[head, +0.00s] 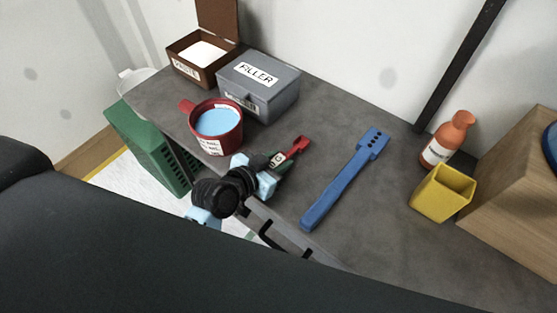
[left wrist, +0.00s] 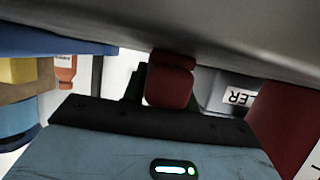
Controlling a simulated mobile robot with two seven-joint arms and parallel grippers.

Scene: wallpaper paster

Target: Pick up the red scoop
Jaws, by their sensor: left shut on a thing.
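The red scoop (head: 301,143) is small, with a pale label near its handle end, and shows in the head view in front of the red pot. My left gripper (head: 273,165) is shut on its near end. In the left wrist view a red block, part of the scoop (left wrist: 170,82), shows at the dark jaws, close to the grey table surface. The gripper hides part of the scoop in the head view. I cannot tell whether the scoop touches the table. My right gripper is not in view.
A red pot with blue contents (head: 234,138) stands just left of the scoop. Behind are a grey FILLER box (head: 283,103) and a brown open box (head: 189,72). A blue tool (head: 338,189) lies to the right; an orange bottle (head: 452,133) and yellow holder (head: 437,202) stand farther right.

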